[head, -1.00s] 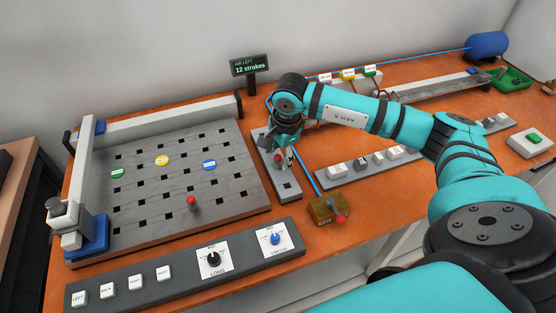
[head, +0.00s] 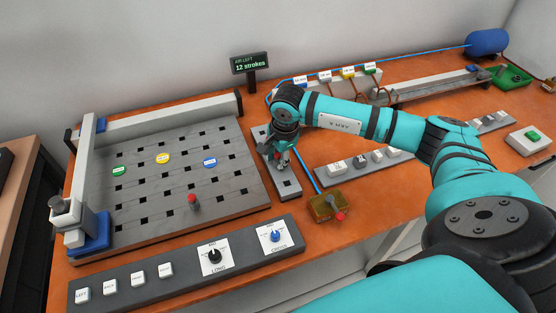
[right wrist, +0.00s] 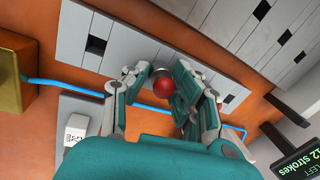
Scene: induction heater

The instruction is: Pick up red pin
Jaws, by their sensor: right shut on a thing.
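A red pin with a round red head (right wrist: 163,87) sits between the fingers of my right gripper (right wrist: 165,88) in the right wrist view. My right gripper, also in the head view (head: 280,163), is shut on this pin just above a narrow grey slotted strip (head: 289,188). The fingers hide most of the pin, and I cannot tell whether its lower end is still in the strip. A second red-headed pin (head: 193,201) stands upright on the large grey slotted plate (head: 235,195). My left gripper is not in view.
A brass box with a red knob (head: 327,206) stands right of the strip. A button-and-dial panel (head: 190,265) lies in front of the plate. A blue hose (head: 311,180) runs beside the strip. A display (head: 250,65) stands behind.

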